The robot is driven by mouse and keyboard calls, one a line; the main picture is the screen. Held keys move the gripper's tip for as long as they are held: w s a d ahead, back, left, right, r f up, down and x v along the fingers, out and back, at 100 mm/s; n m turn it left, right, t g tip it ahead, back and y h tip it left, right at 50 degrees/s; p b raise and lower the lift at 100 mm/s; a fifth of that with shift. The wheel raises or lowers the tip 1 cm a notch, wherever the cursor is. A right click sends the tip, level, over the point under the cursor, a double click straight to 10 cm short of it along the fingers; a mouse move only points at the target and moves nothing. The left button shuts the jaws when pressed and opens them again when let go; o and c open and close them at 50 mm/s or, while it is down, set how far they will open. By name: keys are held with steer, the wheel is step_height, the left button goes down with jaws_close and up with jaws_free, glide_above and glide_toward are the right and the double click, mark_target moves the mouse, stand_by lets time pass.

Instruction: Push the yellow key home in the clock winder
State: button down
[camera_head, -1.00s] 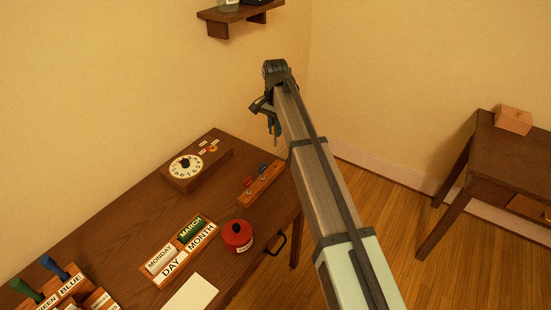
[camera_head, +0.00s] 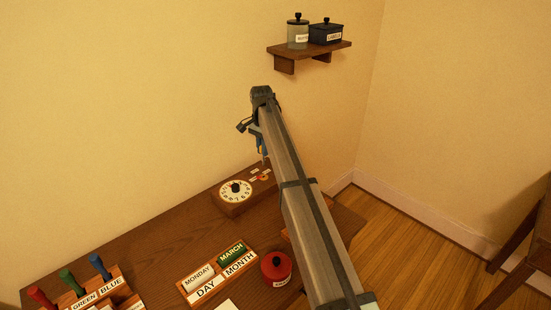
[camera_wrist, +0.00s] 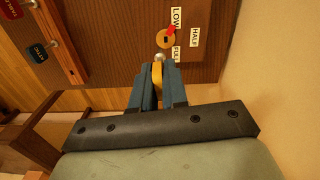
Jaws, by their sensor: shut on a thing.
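My gripper (camera_wrist: 157,72) is shut on the yellow key (camera_wrist: 157,75), which sits between its blue fingers in the wrist view. The key's silver tip points toward the yellow ring with a dark keyhole (camera_wrist: 166,39) and appears just short of it or at its edge; I cannot tell if they touch. A red pointer lies across the ring, with LOW, HALF and FULL labels around it. The clock winder (camera_head: 231,207) is a wooden box with a white dial at the back of the desk. In the head view my gripper (camera_head: 262,155) is above its right end; the key is hardly visible there.
A rack (camera_wrist: 62,42) with red-tagged and blue-tagged keys stands beside the winder. A red pot (camera_head: 276,268), a day-month board (camera_head: 218,287) and a colour-labelled handle rack (camera_head: 97,300) stand on the desk (camera_head: 150,260). A wall shelf (camera_head: 310,55) is at upper right.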

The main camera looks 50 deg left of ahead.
steer(key=shift+w+a+r+m, duration=0.1)
steer(key=shift+w+a+m, duration=0.15)
steer(key=shift+a+m, duration=0.35)
steer(key=shift+d, duration=0.15)
glide_toward(264, 179)
steer(key=shift+w+a+f, duration=0.3)
steer(key=shift+w+a, duration=0.1)
steer(key=shift+a, duration=0.1)
stand_by(0.3)
steer(key=shift+f, duration=1.7)
stand_by(1.8)
steer(key=c, duration=1.1)
jaws_free()
steer(key=shift+o, duration=0.5)
